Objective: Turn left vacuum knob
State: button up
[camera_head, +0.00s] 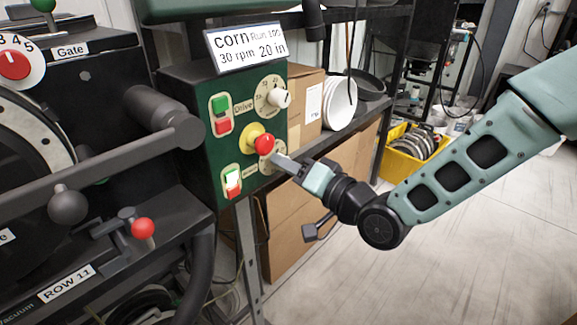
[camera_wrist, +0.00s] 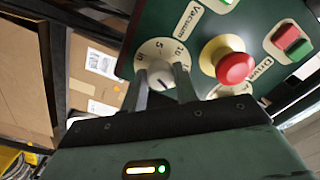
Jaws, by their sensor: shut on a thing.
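The vacuum knob (camera_wrist: 160,73) is a small white-grey knob on a round cream dial numbered around 5 and 10, beside the label "Vacuum" in the wrist view. In the head view its dial (camera_head: 267,168) shows only in part, low on the right of the green control box (camera_head: 201,82); the knob itself is hidden there by my fingers and the red stop button. My gripper (camera_head: 283,163) reaches in from the right. In the wrist view its two grey fingers stand one on each side of the knob, shut on it.
A red stop button (camera_head: 264,144) on a yellow collar sits close beside my fingers. Above it is the Drive knob (camera_head: 279,98). Green and red switches line the box's left side. Open floor lies at right.

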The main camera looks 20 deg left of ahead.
jog(key=o, duration=1)
jog(key=shift+c, duration=0.2)
jog(key=shift+d, duration=0.15)
jog(key=v, duration=1.7)
jog(key=shift+b, duration=0.45)
jog(key=shift+s, duration=0.1)
